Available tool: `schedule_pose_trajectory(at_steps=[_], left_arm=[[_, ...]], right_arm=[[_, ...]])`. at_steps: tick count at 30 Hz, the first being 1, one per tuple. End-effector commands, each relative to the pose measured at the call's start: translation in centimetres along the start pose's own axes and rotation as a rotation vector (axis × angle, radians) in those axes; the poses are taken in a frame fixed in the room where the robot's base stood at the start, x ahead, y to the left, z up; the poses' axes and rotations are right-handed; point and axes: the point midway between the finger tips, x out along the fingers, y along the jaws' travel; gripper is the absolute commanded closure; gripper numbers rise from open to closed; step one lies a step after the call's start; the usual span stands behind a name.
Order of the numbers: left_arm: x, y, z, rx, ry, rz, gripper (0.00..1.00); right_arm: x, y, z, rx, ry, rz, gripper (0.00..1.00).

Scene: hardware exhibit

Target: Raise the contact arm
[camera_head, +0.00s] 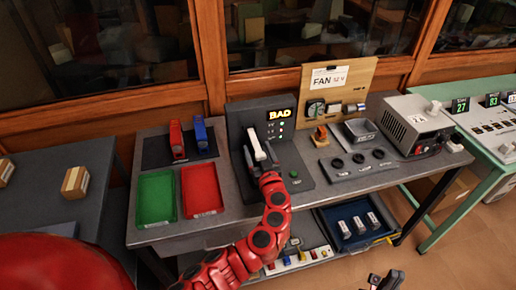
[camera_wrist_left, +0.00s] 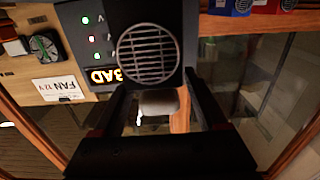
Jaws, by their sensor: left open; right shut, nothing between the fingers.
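The contact arm (camera_head: 255,145) shows in the head view as a pale lever on the dark test station (camera_head: 236,122), standing steeply tilted below its lit BAD display (camera_head: 280,114). My left gripper (camera_head: 260,160) is at the lever, with dark fingers on either side. In the left wrist view my left gripper (camera_wrist_left: 158,100) is open, with a pale rounded piece between its fingers; I cannot tell whether they touch it. A dark block with a round grille (camera_wrist_left: 150,52) hides part of the station there. My right gripper (camera_head: 384,281) is low at the bottom edge, shut and away from the bench.
A green tray (camera_head: 156,198) and a red tray (camera_head: 202,189) lie left of the station, below a red and a blue part. A FAN board (camera_head: 345,82), a knob panel (camera_head: 357,163) and a grey power unit (camera_head: 412,122) stand to the right. A blue bin (camera_head: 350,240) is below.

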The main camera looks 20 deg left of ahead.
Motion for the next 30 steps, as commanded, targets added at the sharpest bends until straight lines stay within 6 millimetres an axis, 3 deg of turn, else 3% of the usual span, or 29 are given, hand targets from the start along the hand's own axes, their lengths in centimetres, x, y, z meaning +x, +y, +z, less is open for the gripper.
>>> schedule_pose_trajectory(at_steps=[8, 21, 30], left_arm=[[0.1, 0.06, 0.0, -0.001, 0.0, 0.002, 0.25], [0.08, 0.07, -0.01, -0.001, 0.0, 0.002, 1.0], [0.07, 0.07, -0.01, -0.001, 0.0, 0.002, 1.0]], right_arm=[[0.02, 0.0, 0.0, 0.0, 0.0, 0.0, 1.0], [0.02, 0.0, 0.0, 0.0, 0.0, 0.0, 1.0], [0.02, 0.0, 0.0, 0.0, 0.0, 0.0, 1.0]])
